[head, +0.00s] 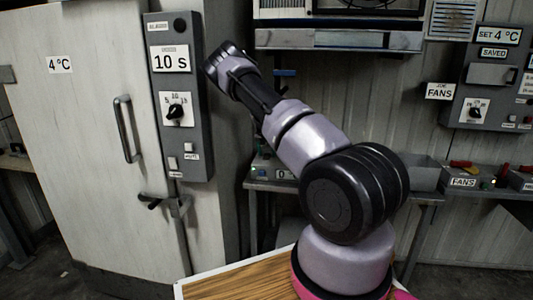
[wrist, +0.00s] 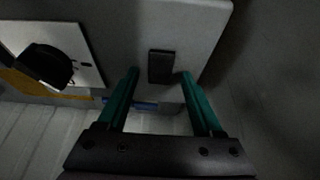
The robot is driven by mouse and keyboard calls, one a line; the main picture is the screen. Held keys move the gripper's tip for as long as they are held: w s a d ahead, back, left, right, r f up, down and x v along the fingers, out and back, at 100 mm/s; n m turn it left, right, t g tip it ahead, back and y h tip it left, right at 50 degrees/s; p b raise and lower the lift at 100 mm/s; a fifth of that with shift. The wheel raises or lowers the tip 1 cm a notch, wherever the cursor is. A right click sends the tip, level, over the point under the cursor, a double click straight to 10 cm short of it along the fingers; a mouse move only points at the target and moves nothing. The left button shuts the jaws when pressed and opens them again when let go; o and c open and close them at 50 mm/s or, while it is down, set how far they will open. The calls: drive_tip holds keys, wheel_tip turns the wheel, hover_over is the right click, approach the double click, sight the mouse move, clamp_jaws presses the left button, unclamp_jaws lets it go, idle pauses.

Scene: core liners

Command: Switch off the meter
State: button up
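In the wrist view a light grey box (wrist: 205,25) carries a small dark rectangular switch (wrist: 161,66) near its edge. A black knob (wrist: 48,64) on a white plate sits to its left. My gripper (wrist: 158,73) is open, with its two teal fingers either side of the switch in the picture and nothing held between them. I cannot tell whether the fingers touch the box. In the head view my arm hides the gripper. A bench box with a partly hidden display (head: 285,174) shows behind my arm; I cannot tell for sure which box is the meter.
A tall grey control panel (head: 158,88) reading "10 S" stands at left beside a white door (head: 85,110) with a handle. A wooden top (head: 235,285) is in front.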

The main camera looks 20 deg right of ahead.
clamp_jaws()
drive_tip(key=shift+w+d+g+y, duration=0.2)
drive_tip(key=shift+g+y, duration=0.2)
drive_tip(key=shift+g, duration=0.2)
drive_tip(key=shift+w+g+y, duration=0.15)
drive_tip(key=shift+g+y, duration=0.45)
drive_tip(key=shift+g, duration=0.2)
drive_tip(key=shift+o, duration=0.3)
unclamp_jaws()
